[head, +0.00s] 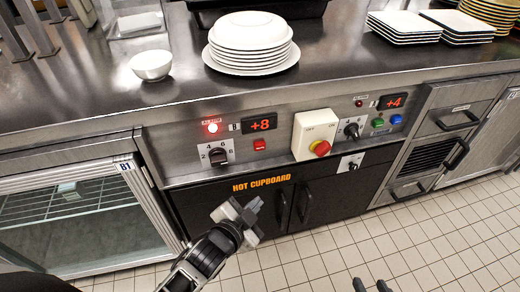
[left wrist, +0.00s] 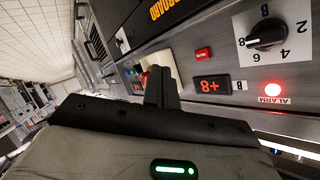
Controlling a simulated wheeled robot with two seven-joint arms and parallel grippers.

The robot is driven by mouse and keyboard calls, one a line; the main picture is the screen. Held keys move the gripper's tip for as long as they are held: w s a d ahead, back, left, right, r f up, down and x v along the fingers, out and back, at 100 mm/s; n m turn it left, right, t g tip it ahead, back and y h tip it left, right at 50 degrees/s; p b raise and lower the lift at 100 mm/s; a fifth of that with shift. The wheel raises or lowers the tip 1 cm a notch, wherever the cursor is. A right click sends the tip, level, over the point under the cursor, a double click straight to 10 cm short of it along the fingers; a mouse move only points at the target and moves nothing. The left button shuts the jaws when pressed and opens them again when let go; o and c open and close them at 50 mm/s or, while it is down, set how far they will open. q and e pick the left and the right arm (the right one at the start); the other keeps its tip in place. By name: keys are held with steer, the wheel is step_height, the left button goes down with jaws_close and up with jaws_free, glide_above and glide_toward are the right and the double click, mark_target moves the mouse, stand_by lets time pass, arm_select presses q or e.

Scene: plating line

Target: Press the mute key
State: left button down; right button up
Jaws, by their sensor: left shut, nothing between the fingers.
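The red mute key (head: 260,145) is on the steel control panel, below the left display (head: 262,124) reading +8. It also shows in the left wrist view (left wrist: 204,54), beyond and to the right of my fingertips. The alarm lamp (head: 213,127) left of that display glows red. My left gripper (head: 254,207) is shut and empty in front of the black hot cupboard doors, below the panel and apart from the key. Its closed fingers show in the left wrist view (left wrist: 162,84). My right gripper (head: 371,286) shows only its dark, parted tips at the bottom edge.
A selector knob (head: 218,156) is left of the key. A second display (head: 393,103) reads +4, near green and blue buttons. Plates (head: 250,45) and a bowl (head: 151,65) stand on the counter above.

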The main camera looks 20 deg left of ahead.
mark_target(260, 146)
arm_select(q)
steer(key=w+d+m+t, duration=0.1)
steer(key=w+m, duration=0.4)
steer(key=w, duration=0.2)
steer(key=shift+w+d+r+t, duration=0.15)
steer(key=shift+d+r+t, duration=0.05)
steer(key=shift+t, duration=0.1)
arm_select(e)
steer(key=shift+w+r, duration=0.15)
arm_select(q)
steer(key=shift+w, duration=0.15)
steer(key=w+a+b, duration=0.1)
steer(key=w+a, duration=0.4)
steer(key=w, duration=0.2)
steer(key=shift+b, duration=0.3)
arm_select(e)
steer(key=shift+a+f, duration=0.1)
steer(key=shift+f, duration=0.15)
steer(key=shift+w, duration=0.1)
steer(key=shift+s+f, duration=0.1)
steer(key=shift+s, duration=0.1)
stand_by(0.6)
arm_select(q)
steer(key=shift+w, duration=0.1)
